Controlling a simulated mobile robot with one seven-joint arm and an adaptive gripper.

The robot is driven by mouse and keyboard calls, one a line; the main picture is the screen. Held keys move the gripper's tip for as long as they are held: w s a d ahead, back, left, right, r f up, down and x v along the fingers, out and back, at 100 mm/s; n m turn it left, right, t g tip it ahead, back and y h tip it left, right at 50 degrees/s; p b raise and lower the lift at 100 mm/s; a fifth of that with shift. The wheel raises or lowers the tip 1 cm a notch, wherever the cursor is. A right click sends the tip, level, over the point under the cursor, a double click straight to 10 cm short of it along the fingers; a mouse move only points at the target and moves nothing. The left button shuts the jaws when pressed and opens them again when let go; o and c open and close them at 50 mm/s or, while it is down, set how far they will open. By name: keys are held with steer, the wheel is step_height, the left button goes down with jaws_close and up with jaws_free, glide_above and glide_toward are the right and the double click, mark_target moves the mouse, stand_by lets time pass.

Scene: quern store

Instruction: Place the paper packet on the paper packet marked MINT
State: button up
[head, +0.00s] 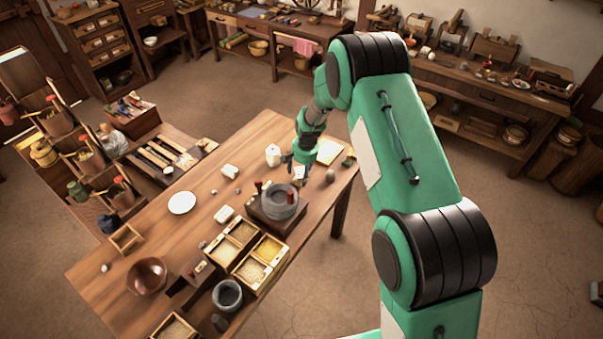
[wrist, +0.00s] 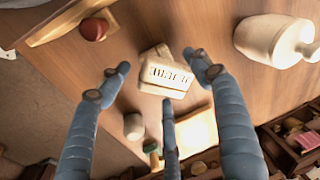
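A cream paper packet (wrist: 168,78) with raised lettering lies between my spread fingertips in the wrist view; I cannot read the lettering surely. A second pale packet (wrist: 153,53) shows partly from behind it, turned at an angle; the two overlap and look stacked. My gripper (wrist: 165,82) is open, its three blue fingers apart around the lettered packet, with gaps visible. In the head view my gripper (head: 300,165) is low over the far part of the table, and the pale packets (head: 298,175) under it are mostly hidden.
A white jar (head: 273,155) stands close by my gripper. A quern (head: 278,203) with a red handle sits nearer.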

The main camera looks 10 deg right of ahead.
step_height(320, 180, up, 12)
steer(key=s+p, duration=0.1)
steer(key=p, duration=0.1)
steer(key=shift+s+d, duration=0.35)
steer(key=shift+d, duration=0.05)
stand_by(0.4)
steer(key=shift+r, duration=0.1)
stand_by(0.5)
steer(key=s+d+r+n+t, duration=0.1)
steer(key=s+r, duration=0.8)
steer(key=r, duration=0.5)
steer(key=s+d+r+n+t, duration=0.1)
steer(key=s+r+n, duration=0.1)
steer(key=s+r, duration=0.95)
steer(key=s+r+n, duration=0.1)
steer(key=s+r, duration=0.2)
steer(key=s, duration=0.6)
steer(key=s+d+r+t, duration=0.1)
steer(key=s+r, duration=0.3)
steer(key=s, duration=0.5)
steer(key=s+d+r+n+t, duration=0.1)
steer(key=s+r, duration=0.2)
steer(key=s, duration=0.6)
steer(key=shift+d+r+n+h, duration=0.15)
steer(key=shift+r+n+h, duration=0.15)
steer(key=shift+r+h, duration=0.1)
